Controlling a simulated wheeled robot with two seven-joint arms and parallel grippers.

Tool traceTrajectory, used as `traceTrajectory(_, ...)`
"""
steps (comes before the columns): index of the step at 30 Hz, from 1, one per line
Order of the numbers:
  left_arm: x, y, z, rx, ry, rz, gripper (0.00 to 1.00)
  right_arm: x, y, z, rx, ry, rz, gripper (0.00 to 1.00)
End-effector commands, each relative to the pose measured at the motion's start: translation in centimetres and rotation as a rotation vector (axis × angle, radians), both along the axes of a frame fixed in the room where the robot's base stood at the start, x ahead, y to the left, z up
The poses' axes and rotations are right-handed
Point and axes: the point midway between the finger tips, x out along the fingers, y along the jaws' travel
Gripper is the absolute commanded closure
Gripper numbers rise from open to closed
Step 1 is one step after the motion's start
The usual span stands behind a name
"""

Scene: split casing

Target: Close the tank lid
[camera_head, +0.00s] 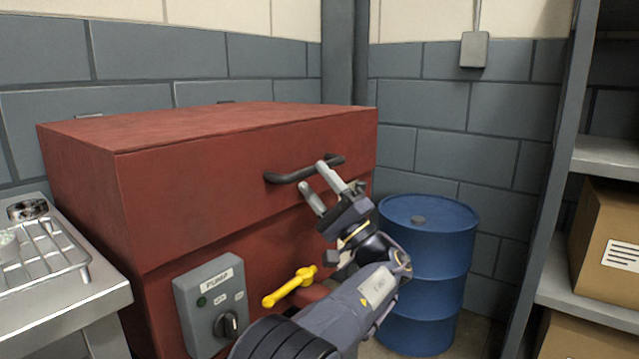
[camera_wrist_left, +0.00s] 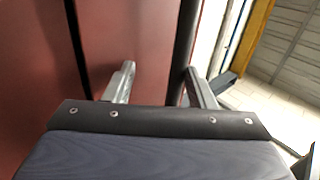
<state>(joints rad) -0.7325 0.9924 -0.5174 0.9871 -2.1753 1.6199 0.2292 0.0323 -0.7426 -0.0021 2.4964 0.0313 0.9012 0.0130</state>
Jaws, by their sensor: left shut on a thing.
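The red tank (camera_head: 265,250) stands against the wall in the head view. Its lid (camera_head: 200,125) is the big red upper box, resting over the lower body with a dark seam along the front; I cannot tell whether it is fully seated. A dark bar handle (camera_head: 285,177) is fixed on the lid's front face. My left gripper (camera_head: 312,174) is at the handle's right part, one finger above and one below, shut on it. In the left wrist view the dark handle (camera_wrist_left: 186,45) runs by the fingers. My right gripper is not in view.
A grey pump box (camera_head: 213,300) with a knob and a yellow valve lever (camera_head: 290,287) are on the tank's front, close to my arm. A blue drum (camera_head: 430,260) stands right of the tank. A metal sink counter (camera_head: 60,265) is left; a shelf with cartons (camera_head: 605,235) is right.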

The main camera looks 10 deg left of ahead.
Motion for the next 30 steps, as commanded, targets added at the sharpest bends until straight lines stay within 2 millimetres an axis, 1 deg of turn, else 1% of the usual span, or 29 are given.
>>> traceTrajectory(1,0.3,0.2,-0.8,-0.005,0.019,0.002,0.62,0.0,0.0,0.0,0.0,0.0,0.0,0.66)
traceTrajectory(4,0.0,-0.5,-1.3,-0.002,0.021,0.001,0.62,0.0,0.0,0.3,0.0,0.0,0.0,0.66)
traceTrajectory(12,-1.9,-3.8,-3.7,0.003,0.008,-0.001,0.62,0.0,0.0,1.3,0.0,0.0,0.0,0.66)
traceTrajectory(15,-2.4,-4.6,-4.5,0.003,0.006,0.002,0.62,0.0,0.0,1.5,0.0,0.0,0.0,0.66)
traceTrajectory(20,-2.9,-5.2,-5.0,0.003,-0.001,0.002,0.62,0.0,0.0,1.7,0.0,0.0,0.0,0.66)
traceTrajectory(30,-3.0,-5.3,-5.0,0.002,-0.003,0.002,0.62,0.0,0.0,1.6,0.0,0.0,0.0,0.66)
